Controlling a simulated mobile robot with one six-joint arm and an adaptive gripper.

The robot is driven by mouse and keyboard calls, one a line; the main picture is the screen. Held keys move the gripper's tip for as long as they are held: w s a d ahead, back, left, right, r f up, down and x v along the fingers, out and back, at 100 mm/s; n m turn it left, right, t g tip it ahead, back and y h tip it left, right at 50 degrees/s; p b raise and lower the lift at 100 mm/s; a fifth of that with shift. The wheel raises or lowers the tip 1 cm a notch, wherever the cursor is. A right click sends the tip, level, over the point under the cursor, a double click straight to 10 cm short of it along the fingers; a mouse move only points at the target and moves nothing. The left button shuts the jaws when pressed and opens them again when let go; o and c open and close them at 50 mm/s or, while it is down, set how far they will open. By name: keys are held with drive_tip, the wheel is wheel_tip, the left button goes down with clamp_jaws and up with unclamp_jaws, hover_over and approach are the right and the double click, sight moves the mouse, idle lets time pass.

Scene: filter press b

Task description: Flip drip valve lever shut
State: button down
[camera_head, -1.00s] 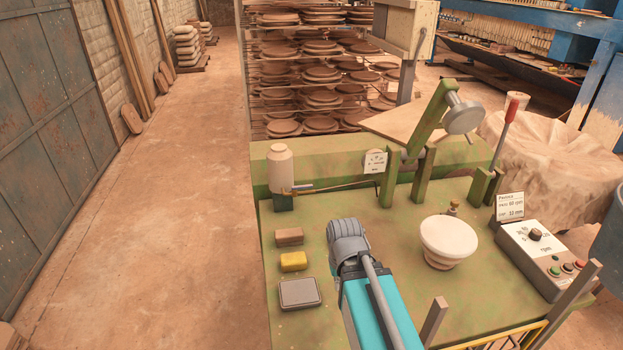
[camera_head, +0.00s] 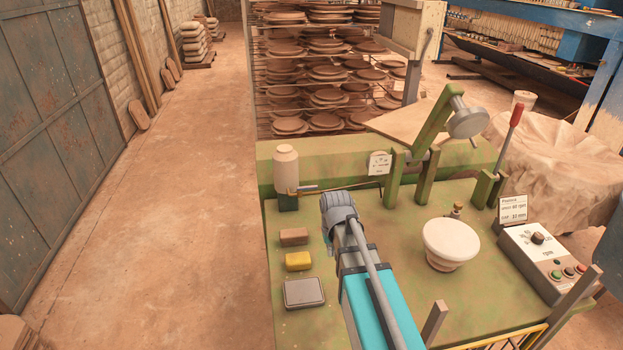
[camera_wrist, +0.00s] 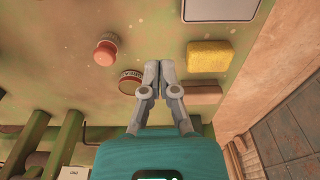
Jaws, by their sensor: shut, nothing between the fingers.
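A pale drip bottle (camera_head: 286,168) stands on a dark green block at the back left of the green bench (camera_head: 385,290). A small bluish lever-like piece (camera_head: 308,188) sticks out to the right at the bottle's foot; it looks roughly level, but it is too small to tell its setting. My gripper (camera_head: 332,240) is over the bench, right of and nearer than this piece, apart from it in the picture. In the wrist view my gripper's fingertips (camera_wrist: 158,65) are together and empty. The bottle and lever are not seen in the wrist view.
A brown block (camera_head: 293,236), a yellow sponge (camera_head: 298,261) and a grey tray (camera_head: 304,292) lie left of my arm. A white bowl-shaped form (camera_head: 450,240) and a control box (camera_head: 542,260) are to the right.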

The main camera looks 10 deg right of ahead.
sight(307, 188)
drive_tip(key=w+r+t+p, duration=0.1)
drive_tip(key=w+r+p, duration=0.1)
drive_tip(key=w, duration=0.9)
drive_tip(key=w+r+t+p, duration=0.1)
drive_tip(key=w+r+p, duration=0.2)
drive_tip(key=w, duration=0.9)
drive_tip(key=w+r+t+p, duration=0.1)
drive_tip(key=w+r+p, duration=0.2)
drive_tip(key=w, duration=0.9)
wheel_tip(307, 188, up, 2)
drive_tip(key=shift+a+r, duration=0.1)
drive_tip(key=shift+a, duration=0.05)
drive_tip(key=shift+w+f, duration=0.15)
drive_tip(key=shift+f, duration=0.05)
drive_tip(key=b+x, duration=1)
drive_tip(key=shift+s+r+p, duration=0.2)
drive_tip(key=shift+s+p, duration=0.2)
drive_tip(key=shift+s, duration=1.7)
